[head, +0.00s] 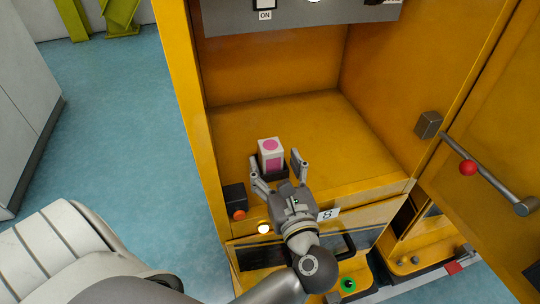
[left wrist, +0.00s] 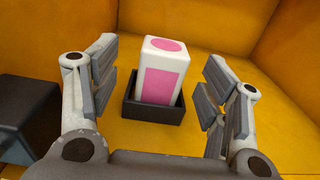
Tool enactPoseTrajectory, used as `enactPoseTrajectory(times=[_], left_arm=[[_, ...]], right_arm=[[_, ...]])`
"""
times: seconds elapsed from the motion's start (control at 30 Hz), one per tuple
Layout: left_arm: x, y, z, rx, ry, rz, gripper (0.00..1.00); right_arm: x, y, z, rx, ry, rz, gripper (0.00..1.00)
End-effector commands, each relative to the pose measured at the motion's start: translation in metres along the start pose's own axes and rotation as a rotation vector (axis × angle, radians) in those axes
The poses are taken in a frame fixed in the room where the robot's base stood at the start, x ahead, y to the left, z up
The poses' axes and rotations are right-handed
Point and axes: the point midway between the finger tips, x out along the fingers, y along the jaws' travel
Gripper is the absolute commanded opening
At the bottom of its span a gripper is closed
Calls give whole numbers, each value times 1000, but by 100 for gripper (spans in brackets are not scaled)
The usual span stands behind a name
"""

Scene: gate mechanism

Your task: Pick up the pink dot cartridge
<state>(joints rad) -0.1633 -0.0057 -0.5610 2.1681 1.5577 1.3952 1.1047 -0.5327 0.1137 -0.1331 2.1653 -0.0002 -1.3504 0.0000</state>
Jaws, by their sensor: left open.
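The pink dot cartridge (head: 271,155) is a white block with a pink round dot on top and a pink panel on its side. It stands in a dark holder (left wrist: 129,109) on the floor of the yellow cabinet, and it also shows in the left wrist view (left wrist: 160,72). My left gripper (head: 275,165) is open at the near side of the cartridge, with a finger toward each side of it. In the left wrist view the fingers are apart from the cartridge. The holder's far side is hidden behind the cartridge. My right gripper is not in view.
The yellow cabinet walls (head: 270,70) enclose the space behind and to the sides. A dark box with an orange button (head: 238,214) sits left of my gripper. An open door (head: 490,130) with a bar and red ball (head: 468,168) is at right. The cabinet floor right of the cartridge is clear.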

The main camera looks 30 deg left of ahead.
Motion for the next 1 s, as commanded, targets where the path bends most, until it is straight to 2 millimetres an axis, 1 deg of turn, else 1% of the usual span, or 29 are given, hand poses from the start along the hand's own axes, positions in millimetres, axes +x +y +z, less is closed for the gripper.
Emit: enactPoseTrajectory(times=[0.13,0.3,0.4,0.5,0.7,0.77,1.0], left_arm=[[12,-1,-2,1,-4,-1,70],[38,-4,-8,3,-6,1,70],[49,-4,-8,3,-4,0,70],[55,-4,-9,2,-2,0,70],[55,-4,-9,1,-1,-1,70],[55,-4,-9,1,-1,-1,63],[55,-4,-9,2,-1,-1,32]], right_arm=[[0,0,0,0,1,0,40],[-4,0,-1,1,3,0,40],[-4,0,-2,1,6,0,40],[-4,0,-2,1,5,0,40],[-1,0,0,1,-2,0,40],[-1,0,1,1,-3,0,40],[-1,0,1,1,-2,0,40]])
